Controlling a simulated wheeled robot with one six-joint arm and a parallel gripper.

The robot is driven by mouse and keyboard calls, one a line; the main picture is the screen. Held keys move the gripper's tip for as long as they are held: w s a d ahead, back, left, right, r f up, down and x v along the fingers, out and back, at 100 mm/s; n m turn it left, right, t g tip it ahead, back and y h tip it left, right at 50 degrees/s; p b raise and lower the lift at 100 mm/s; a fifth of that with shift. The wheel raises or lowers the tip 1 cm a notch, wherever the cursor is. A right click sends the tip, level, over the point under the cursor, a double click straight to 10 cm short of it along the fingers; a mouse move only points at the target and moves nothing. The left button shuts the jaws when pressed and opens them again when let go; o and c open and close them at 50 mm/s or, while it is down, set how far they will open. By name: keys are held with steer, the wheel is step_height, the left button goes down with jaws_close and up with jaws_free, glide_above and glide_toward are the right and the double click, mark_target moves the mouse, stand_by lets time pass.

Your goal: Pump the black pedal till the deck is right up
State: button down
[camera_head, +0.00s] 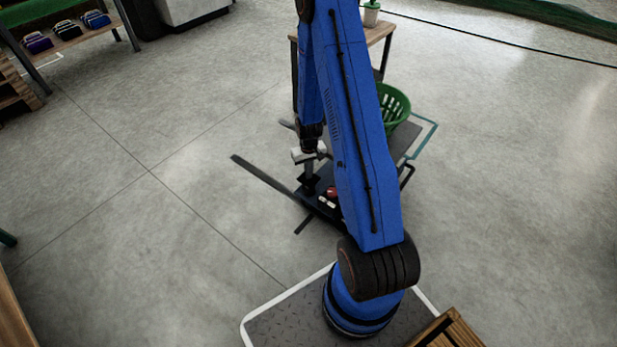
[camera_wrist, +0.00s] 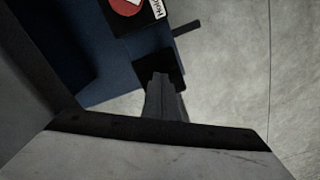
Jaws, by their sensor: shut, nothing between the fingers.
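The black pedal (camera_wrist: 176,62) is a dark square pad in the wrist view, at the end of a blue part. My gripper (camera_wrist: 161,76) is shut and empty, with its fingertips over the pad; I cannot tell whether they touch it. In the head view my gripper (camera_head: 309,184) points down at the black base of the lift. The lift's grey deck (camera_head: 404,141) is partly hidden behind my blue arm. I cannot judge its height well.
A red pedal or button (camera_wrist: 127,14) with a white label sits close to the black pad. A green basket (camera_head: 394,104) stands on the deck. A long dark bar (camera_head: 262,174) lies out to the left along the floor.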

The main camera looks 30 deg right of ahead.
steer(key=shift+r, duration=0.7)
stand_by(0.6)
steer(key=shift+r, duration=0.1)
steer(key=shift+r, duration=2.9)
